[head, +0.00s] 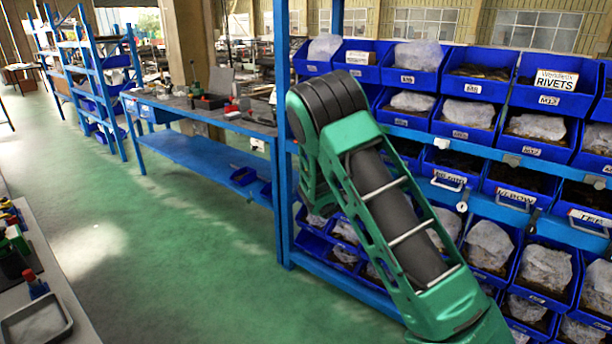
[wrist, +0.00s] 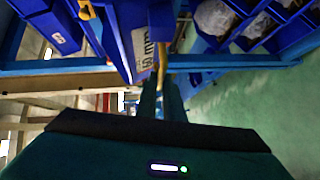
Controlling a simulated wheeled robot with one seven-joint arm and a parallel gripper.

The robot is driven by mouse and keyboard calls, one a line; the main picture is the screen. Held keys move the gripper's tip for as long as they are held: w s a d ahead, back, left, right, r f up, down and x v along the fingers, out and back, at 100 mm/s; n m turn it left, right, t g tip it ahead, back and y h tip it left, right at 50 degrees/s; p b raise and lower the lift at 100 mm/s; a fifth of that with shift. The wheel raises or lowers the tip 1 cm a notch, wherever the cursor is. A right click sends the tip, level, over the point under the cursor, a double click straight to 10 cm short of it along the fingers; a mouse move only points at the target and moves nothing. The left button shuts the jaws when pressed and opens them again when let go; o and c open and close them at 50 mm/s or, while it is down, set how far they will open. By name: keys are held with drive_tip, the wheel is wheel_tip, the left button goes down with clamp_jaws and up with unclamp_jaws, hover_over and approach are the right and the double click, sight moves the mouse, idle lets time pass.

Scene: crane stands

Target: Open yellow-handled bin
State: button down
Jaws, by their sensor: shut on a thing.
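In the wrist view, a blue bin (wrist: 125,38) with a white label stands near the top centre, seen at a steep tilt. Its yellow handle (wrist: 162,62) runs beside the label, down to my fingertips. My gripper (wrist: 161,88) is in the lower middle, its two dark fingers close together on the handle. How far the bin is pulled out cannot be told. In the head view, my green arm reaches down to the lower right and hides part of the rack. The gripper and the yellow handle do not show there.
A blue rack (head: 283,150) holds rows of blue bins, many with bagged parts; some bins have pale handles (head: 450,180). A blue workbench (head: 205,122) stands left of it. The green floor (head: 170,220) is open. A grey table (head: 50,290) edges the lower left.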

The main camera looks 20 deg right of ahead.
drive_tip(key=shift+s+f, duration=0.15)
drive_tip(key=shift+f, duration=0.15)
drive_tip(key=c, duration=1.9)
unclamp_jaws()
drive_tip(key=shift+r, duration=0.1)
drive_tip(key=shift+r, duration=0.1)
drive_tip(key=v, duration=1)
drive_tip(key=shift+s, duration=0.2)
